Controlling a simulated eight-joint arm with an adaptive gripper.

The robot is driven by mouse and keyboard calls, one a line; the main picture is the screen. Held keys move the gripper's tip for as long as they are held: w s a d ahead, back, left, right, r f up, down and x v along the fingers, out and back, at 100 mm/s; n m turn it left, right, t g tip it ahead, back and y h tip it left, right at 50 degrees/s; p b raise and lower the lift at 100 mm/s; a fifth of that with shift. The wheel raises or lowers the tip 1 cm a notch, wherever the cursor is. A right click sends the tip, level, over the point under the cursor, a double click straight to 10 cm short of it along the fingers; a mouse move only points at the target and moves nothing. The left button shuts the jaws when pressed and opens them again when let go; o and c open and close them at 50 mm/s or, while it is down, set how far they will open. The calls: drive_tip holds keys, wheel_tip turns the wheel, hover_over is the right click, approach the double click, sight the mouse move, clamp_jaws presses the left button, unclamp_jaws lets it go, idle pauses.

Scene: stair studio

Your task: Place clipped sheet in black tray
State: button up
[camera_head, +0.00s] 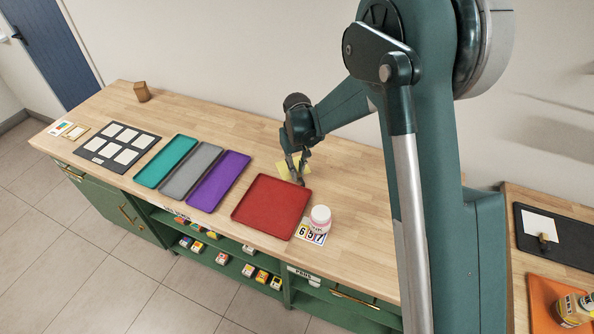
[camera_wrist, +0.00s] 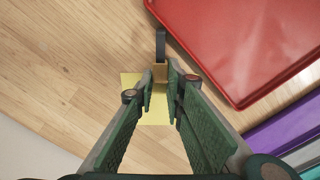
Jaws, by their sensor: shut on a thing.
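A yellow sheet (camera_head: 286,171) is at my gripper (camera_head: 299,176), behind the red tray in the head view. In the wrist view, my gripper (camera_wrist: 161,80) is shut on a small brown clip with a dark upright part (camera_wrist: 161,45). The yellow sheet (camera_wrist: 153,117) shows below and between the fingers, partly hidden by them. I cannot tell whether the sheet touches the wood or is just above it. A black tray (camera_head: 572,256) lies on the separate right-hand surface, holding a white sheet (camera_head: 538,224) with a small brown clip (camera_head: 544,241).
The red tray (camera_head: 272,207) lies beside my gripper, with purple (camera_head: 218,182), grey (camera_head: 190,172) and teal (camera_head: 165,161) trays further left. A white jar (camera_head: 320,218) stands on number cards. An orange tray (camera_head: 545,300) holds a jar. A gap separates the two surfaces.

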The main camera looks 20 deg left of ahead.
drive_tip(key=o, duration=0.7)
drive_tip(key=shift+c, duration=0.2)
drive_tip(key=shift+r, duration=0.1)
wheel_tip(320, 180, up, 12)
drive_tip(key=p, duration=0.1)
idle(0.7)
